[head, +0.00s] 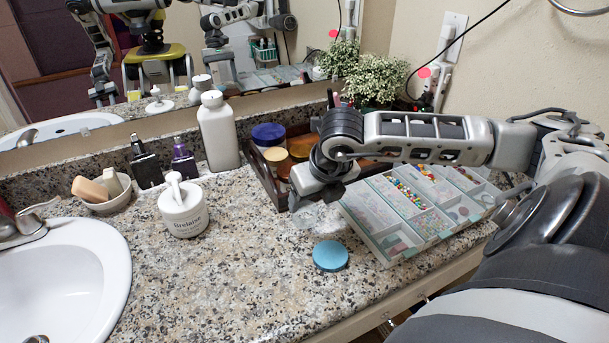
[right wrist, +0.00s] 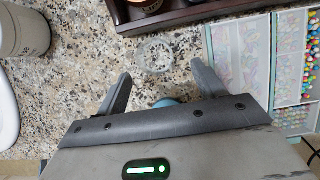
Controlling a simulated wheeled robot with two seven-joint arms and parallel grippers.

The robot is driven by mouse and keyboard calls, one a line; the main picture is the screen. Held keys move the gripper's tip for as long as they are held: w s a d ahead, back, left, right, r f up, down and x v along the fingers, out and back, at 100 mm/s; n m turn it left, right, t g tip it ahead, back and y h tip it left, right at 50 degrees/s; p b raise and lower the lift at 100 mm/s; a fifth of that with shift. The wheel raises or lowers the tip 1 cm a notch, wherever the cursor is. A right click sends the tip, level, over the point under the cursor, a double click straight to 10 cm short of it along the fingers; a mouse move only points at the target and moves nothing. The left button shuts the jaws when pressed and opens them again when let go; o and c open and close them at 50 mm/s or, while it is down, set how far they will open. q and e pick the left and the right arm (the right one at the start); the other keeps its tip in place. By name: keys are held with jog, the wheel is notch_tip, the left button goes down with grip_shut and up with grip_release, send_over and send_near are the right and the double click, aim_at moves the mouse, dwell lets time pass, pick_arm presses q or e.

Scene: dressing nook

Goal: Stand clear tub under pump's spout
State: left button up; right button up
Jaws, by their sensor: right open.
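The clear tub (right wrist: 155,55) is a small, round, see-through cup standing on the speckled counter. In the head view it (head: 308,217) is faint, partly hidden below my right gripper. My right gripper (head: 312,194) is open and empty above the counter. In the right wrist view its fingers (right wrist: 161,73) are spread, with the tub just beyond the tips and roughly between them. The pump (head: 184,212) is a white lettered jar with a spout on top, left of the tub; its side also shows in the right wrist view (right wrist: 24,32). My left gripper is not directly in view.
A turquoise lid (head: 330,255) lies in front of the tub. A sectioned bead case (head: 385,252) is on the right, a dark wooden tray (head: 262,180) behind. A white bottle (head: 218,135) and sink (head: 75,270) are left. Counter in front of the pump is clear.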

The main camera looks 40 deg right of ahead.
aim_at(306, 209)
jog(key=shift+a+x, duration=0.15)
jog(key=shift+x, duration=1.4)
jog(key=shift+a+x, duration=0.15)
jog(key=shift+x, duration=1.4)
jog(key=shift+w, duration=0.2)
jog(key=shift+c, duration=0.2)
jog(key=c, duration=1)
jog(key=shift+r+p, duration=0.2)
jog(key=shift+p, duration=0.1)
